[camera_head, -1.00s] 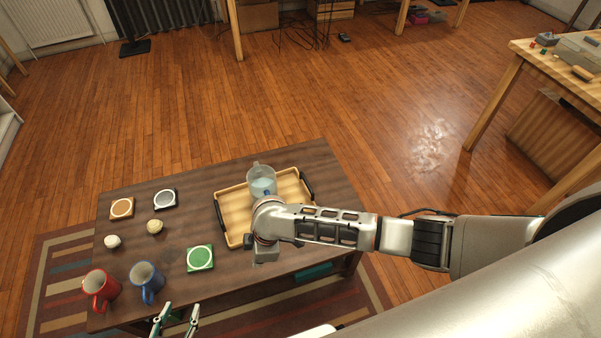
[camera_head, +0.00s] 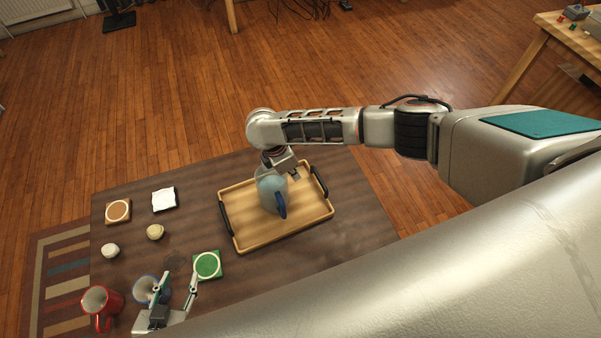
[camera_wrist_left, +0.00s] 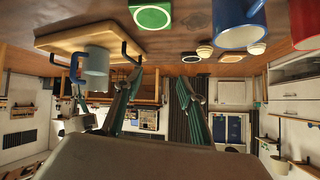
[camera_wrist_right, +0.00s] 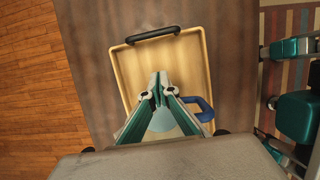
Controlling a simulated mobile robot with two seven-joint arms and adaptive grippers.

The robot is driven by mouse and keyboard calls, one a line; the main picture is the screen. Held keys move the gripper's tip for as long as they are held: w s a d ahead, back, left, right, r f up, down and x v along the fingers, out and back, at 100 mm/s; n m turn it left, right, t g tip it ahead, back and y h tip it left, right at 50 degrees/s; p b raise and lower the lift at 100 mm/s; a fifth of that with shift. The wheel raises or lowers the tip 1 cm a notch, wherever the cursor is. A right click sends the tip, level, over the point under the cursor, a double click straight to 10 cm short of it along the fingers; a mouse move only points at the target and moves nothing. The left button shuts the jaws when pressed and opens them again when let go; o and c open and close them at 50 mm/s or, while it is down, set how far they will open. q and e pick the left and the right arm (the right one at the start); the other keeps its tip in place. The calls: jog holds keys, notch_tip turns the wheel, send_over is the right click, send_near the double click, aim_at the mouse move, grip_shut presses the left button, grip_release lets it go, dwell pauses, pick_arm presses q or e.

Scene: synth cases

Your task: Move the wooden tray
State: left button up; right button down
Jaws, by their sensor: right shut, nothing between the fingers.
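The wooden tray (camera_head: 309,214), with a dark handle at each end, lies flat on the dark table. In the head view the right wrist hides part of the pitcher's top. My left gripper (camera_head: 179,274) is open and empty near the blue mug, left of the tray. The tray (camera_wrist_left: 70,38) also shows in the left wrist view.
A red mug (camera_head: 100,304) and a blue mug (camera_head: 146,288) stand at the table's front left. A green coaster (camera_head: 207,265), brown coaster (camera_head: 118,211), white-topped coaster (camera_head: 163,199) and two small pale round objects lie left of the tray. Table right of the tray is clear.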

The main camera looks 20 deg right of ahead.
jog(key=b+x, duration=0.1)
jog(key=x, duration=0.1)
jog(key=b+x, duration=0.1)
jog(key=x, duration=0.4)
jog(key=shift+s+f+b, duration=0.2)
jog(key=shift+s+b, duration=0.05)
jog(key=shift+b, duration=0.15)
jog(key=b+x, duration=0.1)
jog(key=x, duration=0.1)
jog(key=shift+d+f, duration=0.25)
jog(key=shift+d, duration=0.05)
jog(key=shift+w+d+r, duration=0.15)
jog(key=shift+d+r, duration=0.05)
jog(key=shift+d, duration=0.35)
jog(key=shift+w+d+r, duration=0.1)
jog(key=shift+d+r, duration=0.05)
jog(key=shift+d, duration=0.85)
pick_arm(q)
jog(key=f, duration=0.3)
jog(key=shift+s+a+f, duration=0.1)
jog(key=shift+s+a, duration=0.15)
jog(key=shift+a, duration=0.1)
pick_arm(e)
jog(key=shift+d, duration=0.2)
jog(key=shift+w+r, duration=0.1)
